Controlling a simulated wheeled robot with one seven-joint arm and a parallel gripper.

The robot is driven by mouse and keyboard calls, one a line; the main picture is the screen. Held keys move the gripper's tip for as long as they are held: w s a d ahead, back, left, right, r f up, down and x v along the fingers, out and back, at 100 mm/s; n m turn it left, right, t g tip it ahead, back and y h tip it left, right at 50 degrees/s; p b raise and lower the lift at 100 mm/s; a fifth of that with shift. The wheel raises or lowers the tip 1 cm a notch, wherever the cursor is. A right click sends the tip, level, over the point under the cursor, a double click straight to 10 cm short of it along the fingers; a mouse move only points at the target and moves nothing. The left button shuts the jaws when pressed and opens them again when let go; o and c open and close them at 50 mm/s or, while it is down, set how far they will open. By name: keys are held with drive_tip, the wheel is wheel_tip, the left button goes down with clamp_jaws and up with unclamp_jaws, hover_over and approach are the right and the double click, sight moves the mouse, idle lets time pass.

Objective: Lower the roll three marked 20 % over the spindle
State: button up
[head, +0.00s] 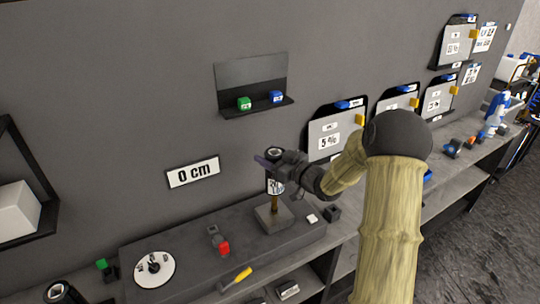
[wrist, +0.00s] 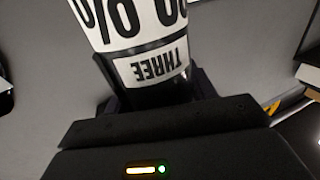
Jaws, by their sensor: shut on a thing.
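Roll three is a dark tube with a white label (head: 276,187); its top end shows just above my gripper (head: 277,163). In the wrist view, the roll (wrist: 150,68) shows "THREE" and part of a large percent figure, both upside down. My gripper is shut around the roll and holds it roughly upright. The brass spindle (head: 274,203) stands on a square block (head: 274,217) directly below the roll in the head view. The roll's lower end meets the visible top of the rod there. I cannot tell whether the rod is inside it.
Clipboard panels (head: 324,137) hang to the right.

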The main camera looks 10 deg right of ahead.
drive_tip(key=shift+w+f+b, duration=0.15)
drive_tip(key=shift+f+b, duration=0.4)
drive_tip(key=shift+f, duration=0.35)
wheel_tip(320, 180, down, 2)
drive_tip(key=shift+d+f+b, duration=0.1)
drive_tip(key=shift+f+b, duration=0.05)
drive_tip(key=shift+b, duration=0.8)
drive_tip(key=shift+s+f+b, duration=0.2)
drive_tip(key=shift+f+b, duration=0.4)
drive_tip(key=shift+f, duration=0.05)
drive_tip(key=shift+f+b, duration=1.9)
drive_tip(key=shift+f, duration=0.65)
drive_tip(key=o, duration=1.6)
